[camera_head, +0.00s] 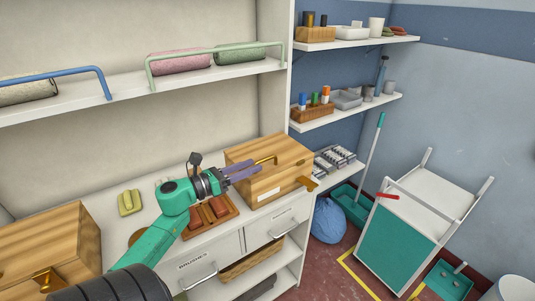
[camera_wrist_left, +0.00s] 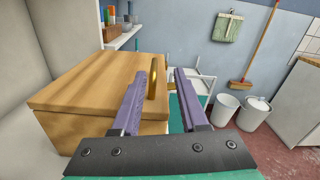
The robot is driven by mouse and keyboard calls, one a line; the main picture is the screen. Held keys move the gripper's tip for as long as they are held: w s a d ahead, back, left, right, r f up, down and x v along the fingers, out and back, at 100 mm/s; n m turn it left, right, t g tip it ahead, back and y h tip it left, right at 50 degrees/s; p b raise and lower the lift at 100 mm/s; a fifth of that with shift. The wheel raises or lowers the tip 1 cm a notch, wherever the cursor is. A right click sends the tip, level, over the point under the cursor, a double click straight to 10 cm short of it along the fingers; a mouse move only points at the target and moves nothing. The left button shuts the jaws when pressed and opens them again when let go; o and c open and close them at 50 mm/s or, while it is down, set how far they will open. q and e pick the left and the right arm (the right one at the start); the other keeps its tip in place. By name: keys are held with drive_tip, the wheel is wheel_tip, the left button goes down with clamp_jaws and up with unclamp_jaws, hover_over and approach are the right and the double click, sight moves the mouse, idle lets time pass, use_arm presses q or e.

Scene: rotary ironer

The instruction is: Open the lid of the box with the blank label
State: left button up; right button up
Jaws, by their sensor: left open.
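A wooden box (camera_head: 285,165) with a plain white label (camera_head: 268,197) stands on the white counter; its lid is closed. A brass handle (camera_head: 266,160) is on the box, and a brass piece (camera_head: 308,183) sticks out near its right corner. My left gripper (camera_head: 250,171) is open at the box's near left side. In the left wrist view the box (camera_wrist_left: 90,85) fills the left, and the upright brass handle (camera_wrist_left: 153,78) appears between the two open purple fingers (camera_wrist_left: 161,76). I cannot tell whether either finger touches it. My right gripper is in neither view.
Another wooden box (camera_head: 50,240) with a brass latch (camera_head: 47,280) stands at the left. A brown tray (camera_head: 212,217) lies below my left wrist, and a yellow-green item (camera_head: 130,202) lies on the counter. Shelves (camera_head: 345,122) and a white-and-teal cart (camera_head: 410,220) are at the right.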

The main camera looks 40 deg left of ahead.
sight(274, 156)
use_arm(q)
drive_tip(key=x, duration=0.3)
drive_tip(key=a+p+x, duration=0.1)
drive_tip(key=x, duration=0.2)
drive_tip(key=shift+w+a+f, duration=0.1)
drive_tip(key=shift+w+f, duration=0.15)
drive_tip(key=shift+w, duration=0.15)
drive_tip(key=shift+w+d, duration=0.2)
drive_tip(key=shift+d, duration=0.2)
clamp_jaws()
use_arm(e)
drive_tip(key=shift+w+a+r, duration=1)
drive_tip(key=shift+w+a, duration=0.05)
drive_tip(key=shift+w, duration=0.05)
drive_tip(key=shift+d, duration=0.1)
